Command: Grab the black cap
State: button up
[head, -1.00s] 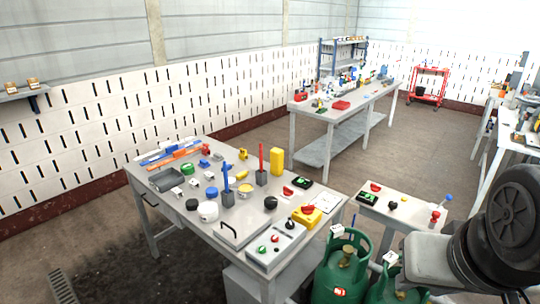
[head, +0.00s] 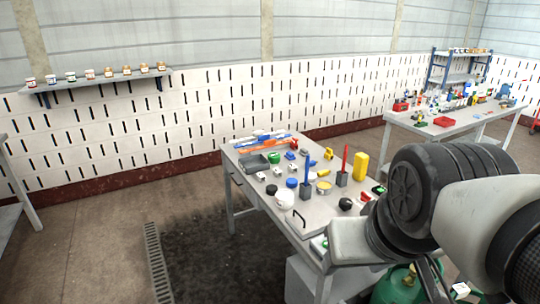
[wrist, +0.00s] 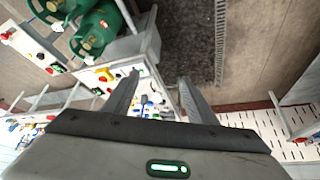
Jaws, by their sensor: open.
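A round black cap-like piece (head: 272,188) lies on the left part of the grey worktable (head: 262,204) in the head view, left of a white round container. A second round black piece (head: 345,203) lies further right on the same table, near my arm. I cannot tell which one is the black cap. My gripper (wrist: 159,77) is open and empty in the wrist view, its two fingers spread apart. The worktable shows beyond the fingers, well away from them, and its small pieces are too small to tell apart there.
The table holds a white container (head: 285,199), a blue stick holder (head: 306,184), a red stick holder (head: 342,178) and a yellow block (head: 360,166). A green gas cylinder (head: 400,288) stands by its near right corner. Open floor lies to the left.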

aim_at(271, 190)
jog(key=i+l+u, duration=0.2)
jog(key=i+j+u, duration=0.1)
jog(key=j+u, duration=0.25)
jog(key=i+j+u, duration=0.3)
jog(key=j, duration=0.15)
jog(key=i+j+u, duration=0.1)
jog(key=i+j, duration=0.3)
jog(key=i+j+u, duration=0.15)
jog(key=i+j, duration=0.2)
jog(key=i, duration=0.2)
jog(key=i+l+z, duration=0.1)
jog(key=z, duration=0.3)
jog(key=i+z, duration=0.5)
jog(key=z, duration=0.25)
jog(key=i+j+z, duration=0.15)
jog(key=z, duration=0.25)
jog(key=i+z, duration=0.35)
jog(key=i+j+z, duration=0.1)
jog(key=z, duration=0.25)
jog(key=i+j+z, duration=0.35)
jog(key=i+l, duration=0.05)
jog(key=l, duration=0.05)
